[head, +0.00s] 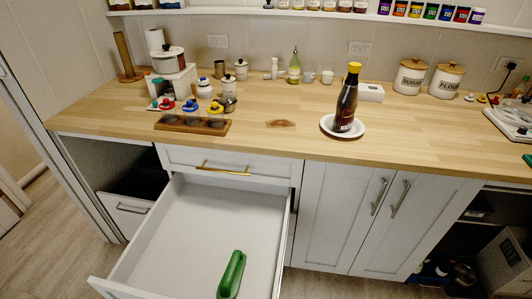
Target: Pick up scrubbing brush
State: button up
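A green object with a looped handle, which looks like the scrubbing brush (232,275), lies in the open white drawer (190,225). It rests on the drawer floor towards the front right, near the right wall, and nothing covers it. Its bristles cannot be made out. My gripper does not show in the head view.
The drawer sticks out from under the wooden counter (250,140), with another shut drawer front (235,165) above it. A dark bottle (347,98) stands on a white plate on the counter. Closed cabinet doors (345,220) are right of the drawer.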

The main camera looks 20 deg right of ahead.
aim_at(228, 288)
jog(key=i+l+u, duration=0.25)
jog(key=u, duration=0.2)
jog(key=i+l+u, duration=0.2)
jog(key=u, duration=0.25)
jog(key=i+l+u, duration=0.1)
jog(key=l+u, duration=0.35)
